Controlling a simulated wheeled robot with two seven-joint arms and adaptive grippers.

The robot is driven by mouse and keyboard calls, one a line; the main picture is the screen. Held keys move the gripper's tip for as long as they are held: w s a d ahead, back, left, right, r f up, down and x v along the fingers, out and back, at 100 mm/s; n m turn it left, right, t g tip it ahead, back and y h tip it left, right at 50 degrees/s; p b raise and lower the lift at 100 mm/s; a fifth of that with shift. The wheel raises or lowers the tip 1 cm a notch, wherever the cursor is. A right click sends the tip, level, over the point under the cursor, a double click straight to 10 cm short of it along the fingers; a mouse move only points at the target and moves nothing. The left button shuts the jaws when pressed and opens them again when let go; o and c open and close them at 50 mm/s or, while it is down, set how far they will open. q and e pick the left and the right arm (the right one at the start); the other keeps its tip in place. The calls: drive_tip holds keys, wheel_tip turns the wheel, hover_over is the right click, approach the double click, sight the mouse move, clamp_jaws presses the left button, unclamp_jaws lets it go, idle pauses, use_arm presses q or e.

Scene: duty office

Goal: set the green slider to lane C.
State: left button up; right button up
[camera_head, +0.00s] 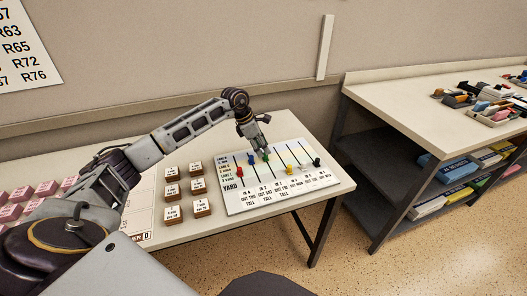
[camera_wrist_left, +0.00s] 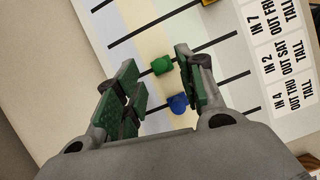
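The white YARD board (camera_head: 234,205) lies on the near table, with lane labels at its left edge and several slots crossing coloured lane bands. The green slider (camera_head: 266,156) stands on its slot just right of the blue slider (camera_head: 252,160). My left gripper (camera_head: 258,147) is above the board's far part, close to these two. In the left wrist view my gripper (camera_wrist_left: 157,78) is open, with the green slider (camera_wrist_left: 162,65) showing between the fingers and the blue slider (camera_wrist_left: 178,103) nearer the palm. I cannot tell whether a finger touches either, nor which lane the green slider is in.
A red slider (camera_head: 239,172), a yellow slider (camera_head: 290,168) and a dark slider (camera_head: 317,162) stand on other slots. Wooden blocks with white labels (camera_head: 172,213) and pink blocks (camera_head: 46,188) lie left of the board. A shelf table (camera_head: 400,85) stands right, across a floor gap.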

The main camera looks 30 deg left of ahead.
use_arm(q)
drive_tip(key=v, duration=0.9)
drive_tip(key=shift+d+f, duration=0.1)
drive_tip(key=shift+f, duration=0.05)
idle(0.4)
